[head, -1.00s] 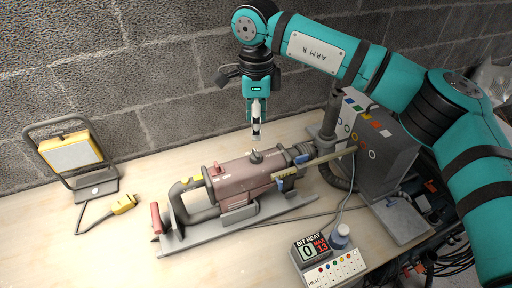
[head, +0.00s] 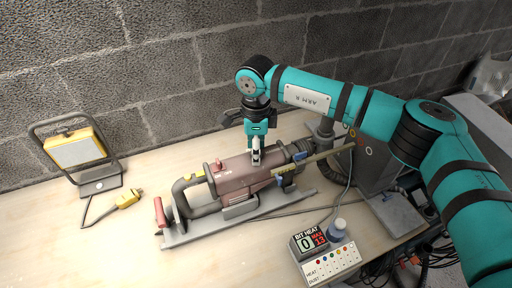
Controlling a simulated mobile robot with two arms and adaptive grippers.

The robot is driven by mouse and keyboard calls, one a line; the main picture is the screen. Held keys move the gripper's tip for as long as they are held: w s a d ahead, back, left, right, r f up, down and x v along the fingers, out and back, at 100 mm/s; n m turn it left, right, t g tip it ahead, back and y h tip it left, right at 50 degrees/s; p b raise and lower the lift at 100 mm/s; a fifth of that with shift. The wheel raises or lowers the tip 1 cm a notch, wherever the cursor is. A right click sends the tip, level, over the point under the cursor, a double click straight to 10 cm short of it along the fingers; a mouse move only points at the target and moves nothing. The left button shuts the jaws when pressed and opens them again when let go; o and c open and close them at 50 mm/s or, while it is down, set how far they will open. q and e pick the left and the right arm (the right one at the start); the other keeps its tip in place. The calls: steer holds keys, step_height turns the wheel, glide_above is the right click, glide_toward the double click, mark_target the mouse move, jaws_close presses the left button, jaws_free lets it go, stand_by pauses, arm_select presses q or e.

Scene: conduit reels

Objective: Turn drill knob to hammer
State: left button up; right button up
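A dull red drill (head: 232,175) lies on its side on a grey stand on the bench, its grey handle to the left and its chuck and long bit to the right. My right gripper (head: 256,160) comes down from above onto the top of the drill body, where the dark knob sits. The knob is now hidden behind the fingers. The fingers show nearly edge-on, so I cannot tell whether they are closed on the knob or just around it. My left gripper is not in view.
A yellow work lamp (head: 76,149) stands at the left with its yellow plug (head: 128,199) on the bench. A bit heat display (head: 308,242) and a white switch panel (head: 332,264) are at the front right. A grey box (head: 372,160) stands behind. The bench front left is clear.

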jaws_close()
steer(key=shift+f+m+b, duration=0.15)
steer(key=shift+m+b, duration=0.65)
steer(key=shift+b, duration=0.35)
steer(key=m+b, duration=0.4)
steer(key=shift+w, duration=0.1)
steer(key=m+b, duration=0.5)
steer(key=m, duration=0.1)
steer(key=shift+m, duration=0.4)
steer(key=m+b, duration=0.1)
steer(key=m, duration=0.2)
steer(key=shift+b, duration=0.4)
steer(key=shift+r+m+b, duration=0.2)
steer(key=shift+m+b, duration=0.3)
steer(key=shift+m, duration=0.7)
